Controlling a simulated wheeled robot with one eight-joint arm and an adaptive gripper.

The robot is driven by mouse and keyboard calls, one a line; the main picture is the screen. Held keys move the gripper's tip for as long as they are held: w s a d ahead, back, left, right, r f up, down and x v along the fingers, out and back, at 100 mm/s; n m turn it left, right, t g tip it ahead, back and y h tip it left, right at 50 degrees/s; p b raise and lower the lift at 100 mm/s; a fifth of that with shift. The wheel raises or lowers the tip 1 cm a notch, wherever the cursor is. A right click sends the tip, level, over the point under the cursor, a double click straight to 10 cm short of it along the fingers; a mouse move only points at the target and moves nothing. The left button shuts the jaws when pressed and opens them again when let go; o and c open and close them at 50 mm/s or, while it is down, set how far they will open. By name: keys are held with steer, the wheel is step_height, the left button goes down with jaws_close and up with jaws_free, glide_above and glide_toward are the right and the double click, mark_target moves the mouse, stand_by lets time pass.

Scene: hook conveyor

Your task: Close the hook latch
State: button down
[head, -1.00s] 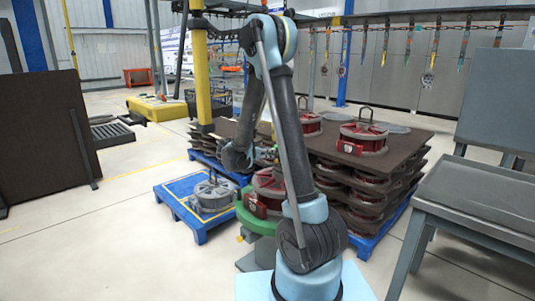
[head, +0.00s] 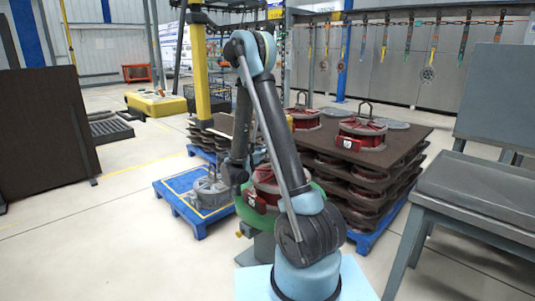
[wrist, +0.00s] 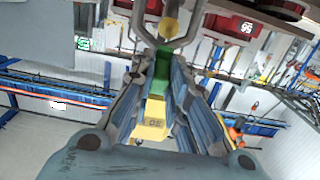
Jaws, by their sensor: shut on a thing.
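The wrist view shows a hook assembly with a green part (wrist: 161,78) and a yellow block (wrist: 152,122) marked with a number. A round yellow end (wrist: 168,28) sits beyond it, inside a grey U-shaped loop (wrist: 196,30) near a red wheel (wrist: 222,22). My gripper (wrist: 163,62) is shut on the hook, its grey fingers on either side of the green part. I cannot tell whether the latch is open or shut. In the head view my arm hides most of the gripper and hook; a red wheel (head: 267,185) rests on a green stand (head: 255,217).
Stacked brown boards (head: 375,165) with red wheels (head: 362,133) stand right of my arm. A blue pallet (head: 187,208) with a grey wheel (head: 211,191) lies left. A grey bench (head: 470,195) is at right, a dark panel (head: 45,130) at left. Straps hang at the back.

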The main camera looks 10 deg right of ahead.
steer(key=c, duration=1.6)
jaws_free()
steer(key=shift+o, duration=0.2)
steer(key=shift+a, duration=0.1)
steer(key=v, duration=1.1)
steer(key=shift+s+a, duration=0.25)
steer(key=shift+a, duration=0.05)
